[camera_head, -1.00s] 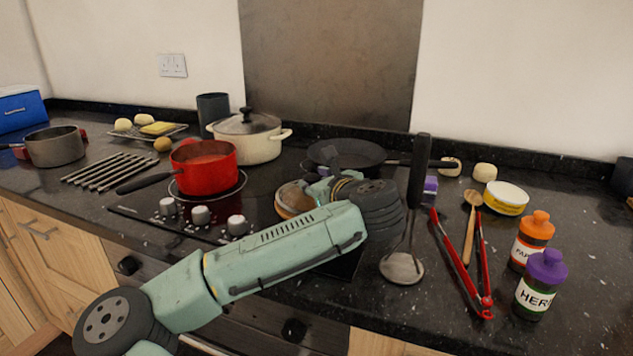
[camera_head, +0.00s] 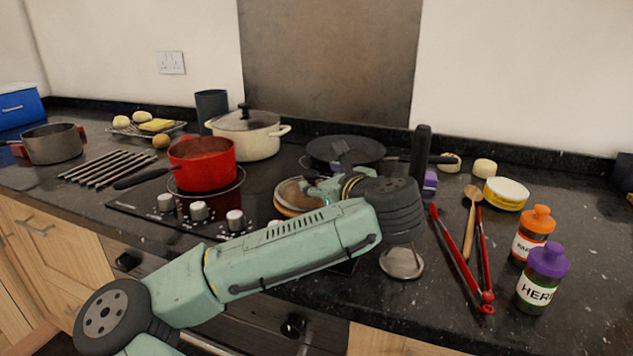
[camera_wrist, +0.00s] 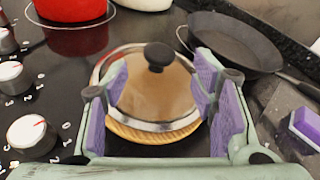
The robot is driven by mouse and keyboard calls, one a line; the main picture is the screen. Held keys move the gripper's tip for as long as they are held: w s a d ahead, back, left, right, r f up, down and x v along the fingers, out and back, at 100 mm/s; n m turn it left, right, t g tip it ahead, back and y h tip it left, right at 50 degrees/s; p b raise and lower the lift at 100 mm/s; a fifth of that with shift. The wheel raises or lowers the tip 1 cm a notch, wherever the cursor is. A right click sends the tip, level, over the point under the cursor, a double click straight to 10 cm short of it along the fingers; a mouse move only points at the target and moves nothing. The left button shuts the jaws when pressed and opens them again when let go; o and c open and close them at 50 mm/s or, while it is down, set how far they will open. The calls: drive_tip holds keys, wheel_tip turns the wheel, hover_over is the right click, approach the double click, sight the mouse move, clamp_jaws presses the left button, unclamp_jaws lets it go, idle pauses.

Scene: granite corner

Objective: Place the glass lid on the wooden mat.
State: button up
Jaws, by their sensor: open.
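The glass lid (camera_wrist: 158,90) has a steel rim and a black knob. In the wrist view it lies over the round wooden mat (camera_wrist: 150,134), whose pale ribbed edge shows below the rim. Lid and mat look touching, with the lid slightly off centre toward the back. In the head view the lid (camera_head: 289,190) is partly hidden by my arm. My gripper (camera_wrist: 163,80) is open, its purple pads apart on either side of the lid and the knob free between them. In the head view my gripper (camera_head: 328,178) is over the hob's right side.
A red pan (camera_head: 203,165) is left of the lid and a cream pot (camera_head: 250,137) behind it. A dark frying pan (camera_head: 345,153) is at the back right. A ladle (camera_head: 402,262), tongs (camera_head: 457,258) and bottles (camera_head: 541,280) are to the right.

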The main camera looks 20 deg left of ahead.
drive_tip(key=b+v, duration=0.1)
drive_tip(key=v, duration=0.5)
drive_tip(key=shift+s+d+r, duration=0.3)
drive_tip(key=shift+s+d, duration=0.25)
drive_tip(key=shift+s, duration=0.1)
